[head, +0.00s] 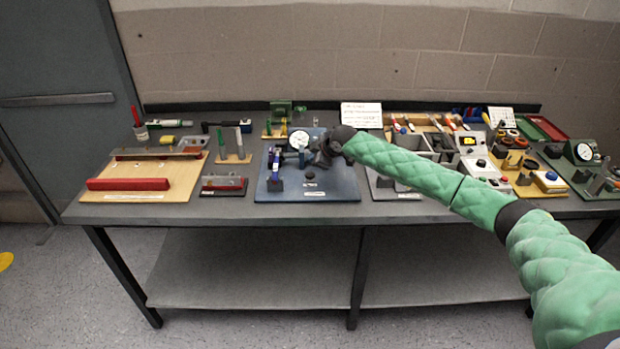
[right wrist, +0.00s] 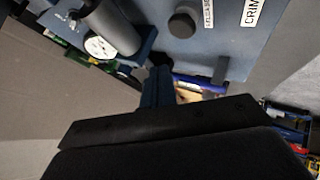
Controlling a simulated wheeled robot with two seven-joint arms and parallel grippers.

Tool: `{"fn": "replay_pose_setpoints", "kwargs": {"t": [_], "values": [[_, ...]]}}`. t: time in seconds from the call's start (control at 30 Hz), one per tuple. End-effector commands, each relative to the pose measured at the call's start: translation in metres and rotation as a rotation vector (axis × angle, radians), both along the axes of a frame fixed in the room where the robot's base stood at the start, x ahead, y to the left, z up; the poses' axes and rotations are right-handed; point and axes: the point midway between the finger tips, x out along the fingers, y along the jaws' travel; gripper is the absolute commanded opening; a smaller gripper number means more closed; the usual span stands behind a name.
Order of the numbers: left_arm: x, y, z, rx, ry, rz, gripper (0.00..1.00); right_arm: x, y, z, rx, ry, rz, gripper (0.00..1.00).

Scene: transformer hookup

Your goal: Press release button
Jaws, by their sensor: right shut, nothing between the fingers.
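The blue board (head: 340,187) lies in the middle of the table, with a white dial gauge (head: 299,140) at its back. A dark round button (head: 310,174) sits towards the board's front; a dark round knob (right wrist: 183,23) beside white labels in the right wrist view seems to be the same one. One label seems to read "RELEASE", partly legible. My right gripper (head: 318,158) is above the board, behind the button in the head view. Its fingers (right wrist: 158,82) are together and empty, apart from the knob. My left gripper is out of view.
A blue-handled tool (head: 274,165) stands on the board's left side, near the gripper. A small dark block with a red part (head: 222,184) lies to the left. Several fixtures crowd the table's right side. A grey cylinder (right wrist: 112,27) is near my fingers.

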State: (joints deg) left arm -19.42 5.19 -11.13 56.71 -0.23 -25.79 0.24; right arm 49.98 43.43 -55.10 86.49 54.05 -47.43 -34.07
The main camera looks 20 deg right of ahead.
Motion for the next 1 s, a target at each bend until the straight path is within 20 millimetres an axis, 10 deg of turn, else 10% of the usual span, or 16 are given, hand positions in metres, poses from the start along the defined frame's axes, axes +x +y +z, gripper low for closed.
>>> {"fn": "replay_pose_setpoints", "kwargs": {"t": [1.0], "values": [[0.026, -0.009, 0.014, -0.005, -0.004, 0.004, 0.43, 0.000, 0.000, -0.036, 0.001, 0.000, 0.001, 0.00]]}}
